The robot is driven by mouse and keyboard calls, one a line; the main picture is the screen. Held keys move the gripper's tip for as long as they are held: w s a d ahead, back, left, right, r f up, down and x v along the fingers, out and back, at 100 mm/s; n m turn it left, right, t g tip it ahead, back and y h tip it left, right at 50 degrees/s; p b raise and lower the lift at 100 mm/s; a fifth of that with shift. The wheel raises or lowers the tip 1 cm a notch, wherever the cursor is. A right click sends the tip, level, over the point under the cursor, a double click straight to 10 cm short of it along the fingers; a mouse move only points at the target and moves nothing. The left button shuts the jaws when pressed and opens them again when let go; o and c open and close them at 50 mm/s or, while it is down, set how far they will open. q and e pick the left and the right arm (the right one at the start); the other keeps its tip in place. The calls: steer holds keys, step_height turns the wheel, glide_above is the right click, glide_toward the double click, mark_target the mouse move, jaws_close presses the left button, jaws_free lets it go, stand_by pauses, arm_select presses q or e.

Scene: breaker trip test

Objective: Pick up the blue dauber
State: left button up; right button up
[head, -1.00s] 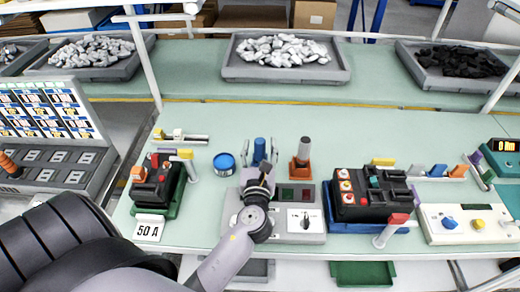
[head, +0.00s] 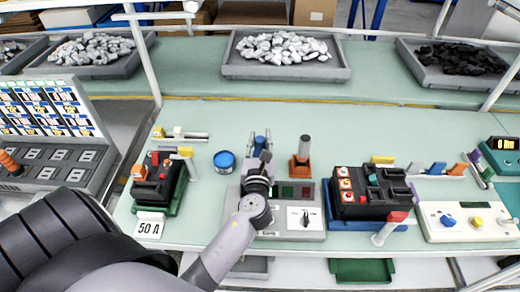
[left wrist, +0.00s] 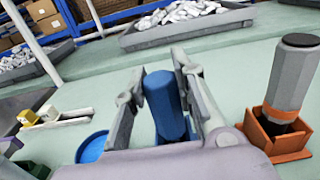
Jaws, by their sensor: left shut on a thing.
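The blue dauber (head: 260,145) is an upright blue cylinder at the back edge of the grey test unit. In the left wrist view the dauber (left wrist: 164,103) stands between the two grey fingers of my left gripper (left wrist: 158,88). My left gripper (head: 260,148) is shut on it. The dauber's lower end is hidden by the gripper, so I cannot tell whether it touches its seat. My right gripper is not in view.
A round blue-topped tin (head: 224,161) is just left of the dauber. A grey-handled tool in an orange holder (head: 300,169) stands close on the right. The grey test unit (head: 306,222) lies below the gripper. The green bench (head: 330,125) behind is clear.

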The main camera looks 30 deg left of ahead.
arm_select(q)
jaws_close()
steer(key=shift+r, duration=0.1)
step_height(320, 180, up, 20)
steer(key=p, duration=0.4)
steer(key=shift+p, duration=0.4)
